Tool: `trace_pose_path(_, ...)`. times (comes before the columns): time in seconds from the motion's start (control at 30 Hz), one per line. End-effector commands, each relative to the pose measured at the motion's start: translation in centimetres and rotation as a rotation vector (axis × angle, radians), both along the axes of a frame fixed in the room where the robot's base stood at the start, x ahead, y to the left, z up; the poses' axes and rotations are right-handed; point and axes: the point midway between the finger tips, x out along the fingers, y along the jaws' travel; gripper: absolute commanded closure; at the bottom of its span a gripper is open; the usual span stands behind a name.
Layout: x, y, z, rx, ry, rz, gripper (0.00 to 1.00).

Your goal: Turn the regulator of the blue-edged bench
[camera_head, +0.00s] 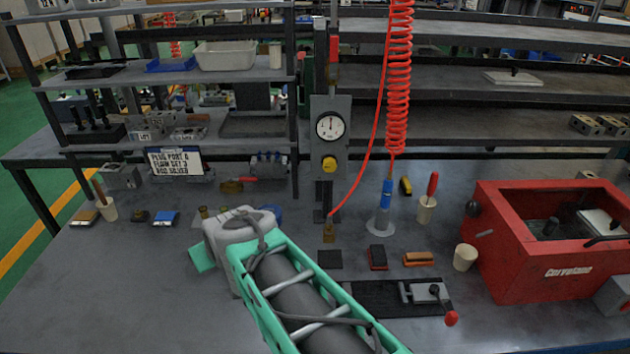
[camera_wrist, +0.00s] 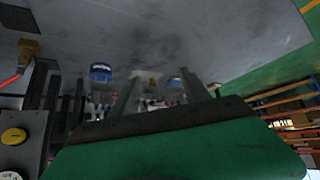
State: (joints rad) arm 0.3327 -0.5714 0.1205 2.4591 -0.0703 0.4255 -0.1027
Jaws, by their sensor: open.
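The regulator is a yellow round knob (camera_head: 329,163) on a grey upright panel (camera_head: 318,136), below a white dial gauge (camera_head: 330,125). The panel stands at the back middle of the bench (camera_head: 105,290). I see no blue edge on this bench in the head view. In the wrist view the picture is upside down, and the yellow knob (camera_wrist: 13,136) is at the far left with part of the gauge (camera_wrist: 10,175) below it. My gripper (camera_wrist: 160,88) is open and empty, with the knob to the left of its fingers. In the head view my arm hides the fingers.
A red coiled hose (camera_head: 398,80) hangs right of the panel, and a thin red line runs down to a brass fitting (camera_head: 329,232). A red box (camera_head: 510,250) stands at the right. Shelves rise behind. A sign (camera_head: 175,163) stands at the left. The bench's front left is clear.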

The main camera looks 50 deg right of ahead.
Motion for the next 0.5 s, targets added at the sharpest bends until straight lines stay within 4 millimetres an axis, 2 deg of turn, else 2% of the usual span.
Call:
trace_pose_path(0.03, 1.1, -5.1, -2.5, -0.044, -0.11, -0.091, 0.45)
trace_pose_path(0.07, 1.5, -8.0, -2.5, -0.08, -0.184, -0.137, 0.45)
trace_pose_path(0.1, 1.6, -11.9, -2.2, -0.135, -0.279, -0.2, 0.45)
trace_pose_path(0.13, 1.2, -14.8, -1.8, -0.18, -0.346, -0.248, 0.45)
trace_pose_path(0.2, -0.6, -20.6, -0.7, -0.289, -0.477, -0.351, 0.45)
trace_pose_path(0.23, -1.6, -22.7, -0.2, -0.334, -0.523, -0.391, 0.45)
trace_pose_path(0.3, -4.1, -26.4, 1.0, -0.427, -0.607, -0.467, 0.45)
trace_pose_path(0.33, -5.1, -27.5, 1.5, -0.458, -0.634, -0.493, 0.45)
trace_pose_path(0.4, -6.7, -29.2, 2.5, -0.512, -0.674, -0.532, 0.45)
trace_pose_path(0.5, -7.1, -30.3, 3.2, -0.539, -0.693, -0.549, 0.45)
